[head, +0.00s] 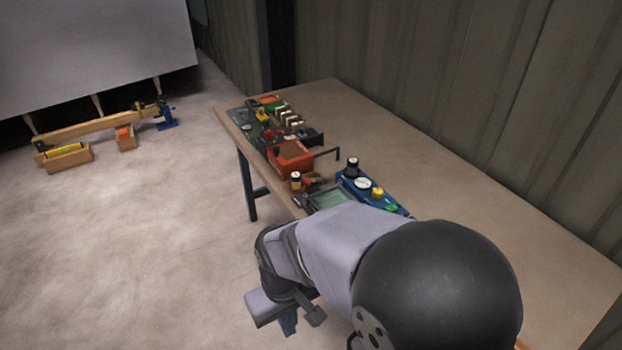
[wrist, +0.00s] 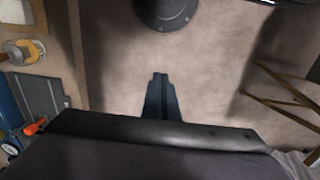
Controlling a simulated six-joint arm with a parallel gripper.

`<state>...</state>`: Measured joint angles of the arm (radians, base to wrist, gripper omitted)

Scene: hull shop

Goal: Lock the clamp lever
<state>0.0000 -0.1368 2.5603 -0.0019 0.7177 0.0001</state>
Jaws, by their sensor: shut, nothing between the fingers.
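No part can be told for certain as the clamp lever. A black bent rod (head: 328,153) sticks out beside the orange-red box (head: 290,158) on the bench. A small red piece (head: 308,182) sits in front of the box, near the bench's front edge. In the wrist view, an orange-red handle-like piece (wrist: 36,126) shows at the left edge, beside a grey plate. My gripper (head: 288,324) is over open floor in front of the bench, apart from everything. In the wrist view my gripper (wrist: 160,78) has its fingers together and empty.
The bench (head: 450,190) has a wide bare top toward the wall. A blue device (head: 362,188) with knobs and a grey-screened unit (head: 328,200) stand near my arm. A wooden beam (head: 95,125) with a blue clamp-like part (head: 167,118) stands low at the left. The floor between is clear.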

